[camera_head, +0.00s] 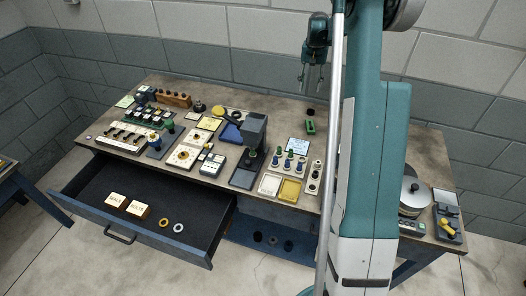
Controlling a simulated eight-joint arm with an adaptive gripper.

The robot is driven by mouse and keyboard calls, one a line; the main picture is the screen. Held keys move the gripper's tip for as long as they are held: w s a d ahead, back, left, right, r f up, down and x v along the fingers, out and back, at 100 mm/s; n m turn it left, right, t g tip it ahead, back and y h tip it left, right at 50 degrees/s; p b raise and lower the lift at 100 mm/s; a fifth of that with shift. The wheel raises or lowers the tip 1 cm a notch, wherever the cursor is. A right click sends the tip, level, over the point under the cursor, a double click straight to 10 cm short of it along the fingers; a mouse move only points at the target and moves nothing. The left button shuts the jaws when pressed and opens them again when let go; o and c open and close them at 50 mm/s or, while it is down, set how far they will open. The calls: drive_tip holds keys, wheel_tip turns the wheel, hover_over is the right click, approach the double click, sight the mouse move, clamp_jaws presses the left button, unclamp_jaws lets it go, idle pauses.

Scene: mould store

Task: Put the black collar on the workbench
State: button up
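The workbench (352,116) has a brown top that spans the view. My gripper (312,88) hangs over its back part, fingers pointing down with a gap between them; nothing shows held. A small black round piece (310,112) is on the bench top below the gripper, just behind a green block (310,127); it may be the black collar, but it is too small to be sure. Dark round pieces (273,240) also lie on a blue surface below the bench top; I cannot tell whether one is a collar.
A black press (250,150), trays (290,190) and small parts crowd the bench. A metal drum (414,196) stands at right. Bare top shows around the gripper.

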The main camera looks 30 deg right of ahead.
drive_tip(key=s+a+r+n+t, duration=0.1)
drive_tip(key=s+a+r, duration=0.55)
drive_tip(key=a, duration=0.35)
drive_tip(key=s+a+r+n+t, duration=0.1)
drive_tip(key=s+a+r+n, duration=0.1)
drive_tip(key=s+a+r, duration=0.6)
drive_tip(key=s+a+r+n+t, duration=0.15)
drive_tip(key=a+r, duration=0.35)
drive_tip(key=a, duration=0.7)
drive_tip(key=s+a+f+n+t, duration=0.1)
drive_tip(key=s+a+f+n, duration=0.1)
drive_tip(key=s+a, duration=0.7)
drive_tip(key=s+a+f+n+t, duration=0.2)
drive_tip(key=s+a, duration=0.7)
drive_tip(key=s, duration=0.8)
drive_tip(key=shift+s+f, duration=0.4)
drive_tip(key=shift+f, duration=0.2)
